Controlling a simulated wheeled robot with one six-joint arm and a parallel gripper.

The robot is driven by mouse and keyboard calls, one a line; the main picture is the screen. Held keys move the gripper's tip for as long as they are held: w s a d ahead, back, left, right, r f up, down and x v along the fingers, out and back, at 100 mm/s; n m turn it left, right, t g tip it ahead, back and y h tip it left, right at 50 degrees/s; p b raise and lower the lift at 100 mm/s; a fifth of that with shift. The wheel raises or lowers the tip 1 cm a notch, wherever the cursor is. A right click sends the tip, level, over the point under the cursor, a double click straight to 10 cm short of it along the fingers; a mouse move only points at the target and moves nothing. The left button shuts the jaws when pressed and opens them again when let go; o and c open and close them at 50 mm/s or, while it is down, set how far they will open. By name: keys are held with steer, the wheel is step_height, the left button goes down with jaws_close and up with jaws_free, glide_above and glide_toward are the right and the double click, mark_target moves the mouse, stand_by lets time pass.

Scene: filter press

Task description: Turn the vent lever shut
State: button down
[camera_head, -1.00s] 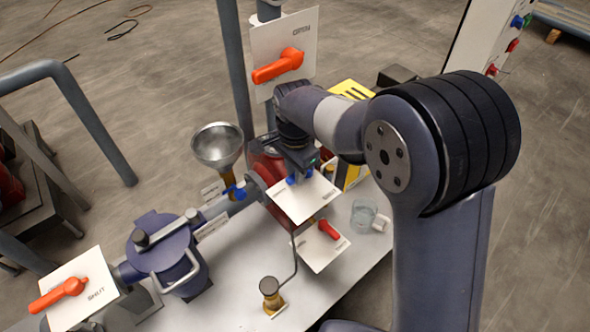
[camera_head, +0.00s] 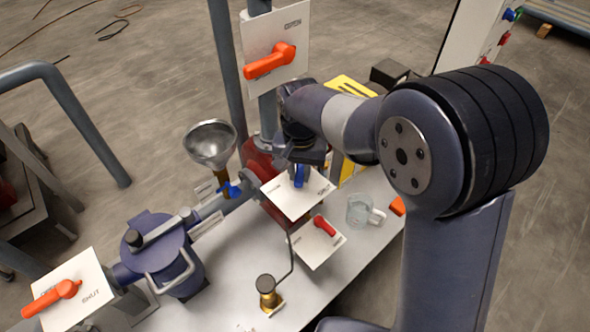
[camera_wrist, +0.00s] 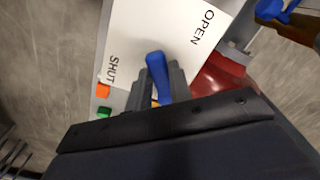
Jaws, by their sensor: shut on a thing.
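A blue lever (camera_head: 299,177) stands on a white plate (camera_head: 281,199) above the red body (camera_head: 259,160) at the middle of the bench. My gripper (camera_head: 301,163) is over this plate from above. In the wrist view my gripper (camera_wrist: 160,88) is shut on the blue lever (camera_wrist: 155,65). There the plate (camera_wrist: 165,25) reads OPEN to the right and SHUT to the left, and the lever points between the two words. My gripper's fingers hide the lever's lower part.
A red lever (camera_head: 323,226) on a lower white plate and a glass jug (camera_head: 362,210) are close by. A funnel (camera_head: 211,143) and another blue handle (camera_head: 229,190) are to the left. An orange lever plate (camera_head: 275,35) stands behind.

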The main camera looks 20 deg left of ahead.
steer(key=shift+w+d+n, duration=0.35)
steer(key=shift+d+n, duration=0.1)
steer(key=shift+n, duration=1.2)
steer(key=shift+w+d+n, duration=0.4)
steer(key=shift+d+n, duration=0.05)
steer(key=shift+n, duration=1.25)
steer(key=shift+w+d+n, duration=0.35)
steer(key=shift+d+n, duration=0.1)
steer(key=shift+n, duration=1.2)
steer(key=c, duration=1.3)
jaws_free()
steer(key=shift+r, duration=0.1)
step_height(320, 180, up, 11)
steer(key=shift+f+b, duration=0.15)
steer(key=shift+b, duration=0.3)
step_height(320, 180, down, 11)
steer(key=shift+r+p, duration=0.1)
steer(key=shift+p, duration=0.35)
